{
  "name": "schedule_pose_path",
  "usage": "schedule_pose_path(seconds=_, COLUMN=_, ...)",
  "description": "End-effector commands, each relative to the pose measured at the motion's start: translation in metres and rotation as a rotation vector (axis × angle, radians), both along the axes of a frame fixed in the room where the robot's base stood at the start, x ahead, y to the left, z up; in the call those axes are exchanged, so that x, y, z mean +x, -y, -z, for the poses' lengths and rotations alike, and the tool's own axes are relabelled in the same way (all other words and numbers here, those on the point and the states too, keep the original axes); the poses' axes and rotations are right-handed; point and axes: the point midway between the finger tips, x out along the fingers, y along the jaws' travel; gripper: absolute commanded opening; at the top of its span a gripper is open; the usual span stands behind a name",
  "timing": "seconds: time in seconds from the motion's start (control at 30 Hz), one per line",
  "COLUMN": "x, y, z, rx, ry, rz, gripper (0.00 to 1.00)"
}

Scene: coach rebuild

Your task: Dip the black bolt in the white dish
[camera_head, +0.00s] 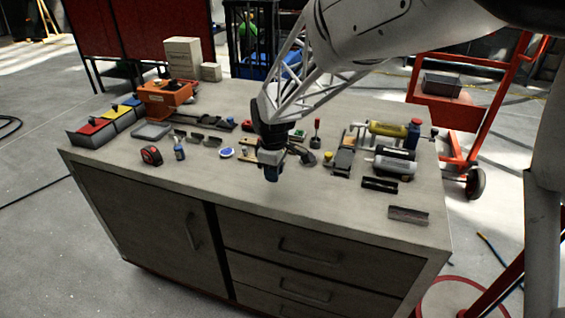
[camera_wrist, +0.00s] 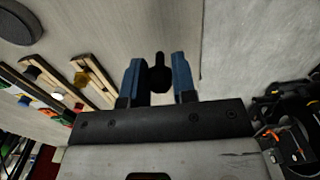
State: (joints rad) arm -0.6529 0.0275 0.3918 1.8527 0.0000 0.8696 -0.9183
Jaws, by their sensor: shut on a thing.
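My gripper (camera_head: 271,174) is over the front middle of the bench top, with its blue fingers pointing down. In the wrist view my gripper (camera_wrist: 158,75) is shut on the black bolt (camera_wrist: 158,72), whose narrow end sticks out between the blue fingers. The bolt cannot be made out in the head view. A small white dish (camera_head: 227,152) with something blue in it sits on the bench, left of my gripper and apart from it. I cannot identify the dish in the wrist view.
A red and black tape measure (camera_head: 151,155) and a small blue bottle (camera_head: 179,151) stand farther left. Wooden holders (camera_wrist: 95,80) show in the wrist view. Several cylinders, including a yellow one (camera_head: 388,129), lie to the right.

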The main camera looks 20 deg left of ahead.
Motion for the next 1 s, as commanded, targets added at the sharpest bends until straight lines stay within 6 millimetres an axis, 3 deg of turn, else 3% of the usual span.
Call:
schedule_pose_path(seconds=0.37, x=0.001, y=-0.001, z=0.0, rx=0.0, ry=0.0, rz=0.0, gripper=0.02)
schedule_pose_path(seconds=0.57, x=0.009, y=-0.013, z=-0.003, rx=0.001, ry=0.0, rz=0.0, gripper=0.02)
schedule_pose_path(seconds=0.77, x=0.027, y=-0.039, z=-0.008, rx=0.0, ry=-0.001, rz=-0.001, gripper=0.02)
schedule_pose_path(seconds=1.0, x=0.057, y=-0.085, z=-0.016, rx=0.0, ry=-0.002, rz=-0.001, gripper=0.02)
